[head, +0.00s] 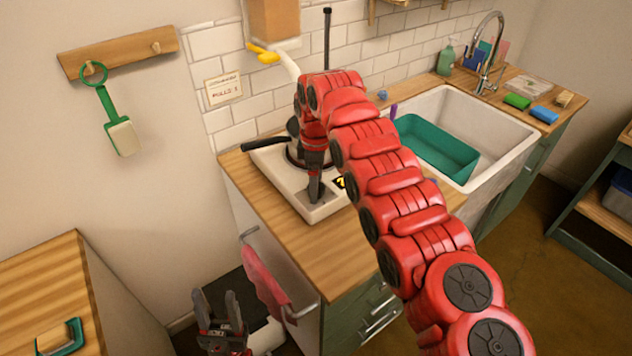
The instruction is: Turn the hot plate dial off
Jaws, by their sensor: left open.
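The hot plate (272,167) is a cream-coloured unit on the wooden counter, near the wall. A dark pan or pot with a long black handle (264,144) sits on it, mostly behind my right arm. My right gripper (315,196) points down at the front part of the hot plate, with its fingertips at or just above the surface. I cannot tell whether it grips anything. The dial is not visible; my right gripper may hide it. A small black and yellow mark shows beside the gripper. My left gripper (216,302) is open and empty, low in front of the counter.
A white sink (508,134) with a green basin (436,146) lies to the right. A pink towel (265,281) hangs on the counter's front rail near my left gripper. A wooden table (40,290) stands at the lower left. My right arm crosses above the counter.

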